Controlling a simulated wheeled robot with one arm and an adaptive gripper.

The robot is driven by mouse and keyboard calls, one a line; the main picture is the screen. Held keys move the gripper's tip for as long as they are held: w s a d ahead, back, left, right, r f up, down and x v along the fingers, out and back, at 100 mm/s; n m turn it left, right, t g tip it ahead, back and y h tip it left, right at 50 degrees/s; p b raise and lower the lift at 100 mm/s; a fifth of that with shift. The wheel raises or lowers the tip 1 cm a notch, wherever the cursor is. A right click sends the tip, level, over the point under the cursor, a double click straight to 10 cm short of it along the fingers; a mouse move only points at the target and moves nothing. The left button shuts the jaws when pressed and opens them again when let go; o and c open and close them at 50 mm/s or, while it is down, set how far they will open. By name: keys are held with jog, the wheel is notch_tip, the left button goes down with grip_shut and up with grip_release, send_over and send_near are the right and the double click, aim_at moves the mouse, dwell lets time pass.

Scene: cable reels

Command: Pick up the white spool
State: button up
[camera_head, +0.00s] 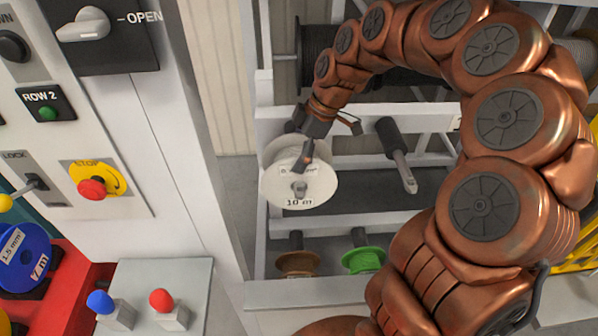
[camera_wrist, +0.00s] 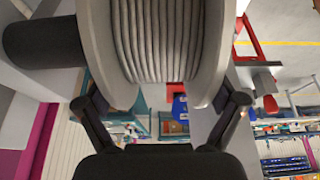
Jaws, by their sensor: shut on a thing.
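The white spool (camera_head: 284,185) is at the centre left of the head view, in front of the rack, with a "10 m" label on its face. My gripper (camera_head: 308,152) reaches it from above, with a finger lying across its front face. In the wrist view the spool (camera_wrist: 158,40) fills the top middle, its pale cable winding between two flanges. My gripper's fingers (camera_wrist: 165,103) stand at the two flanges, one on each side, and are shut on the spool. A dark peg end shows at the spool's middle; whether the spool still rests on it I cannot tell.
An empty dark peg (camera_head: 397,155) sticks out to the right of the spool. A brown spool (camera_head: 297,264) and a green spool (camera_head: 364,261) sit on the lower row. A control panel with a red stop button (camera_head: 91,189) stands at left, near a blue spool (camera_head: 25,257).

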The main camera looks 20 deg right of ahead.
jog(key=shift+r, duration=0.15)
jog(key=shift+w+r+b, duration=0.1)
jog(key=shift+r+b, duration=0.3)
jog(key=shift+r, duration=0.25)
jog(key=shift+s+a, duration=0.1)
jog(key=shift+s, duration=0.3)
jog(key=s+a+b, duration=0.2)
jog(key=s, duration=0.6)
jog(key=s+a+b, duration=0.2)
jog(key=s+b, duration=0.1)
jog(key=s, duration=0.5)
jog(key=shift+s+a, duration=0.25)
jog(key=shift+s, duration=0.15)
jog(key=shift+f+b, duration=0.25)
jog(key=shift+b, duration=0.35)
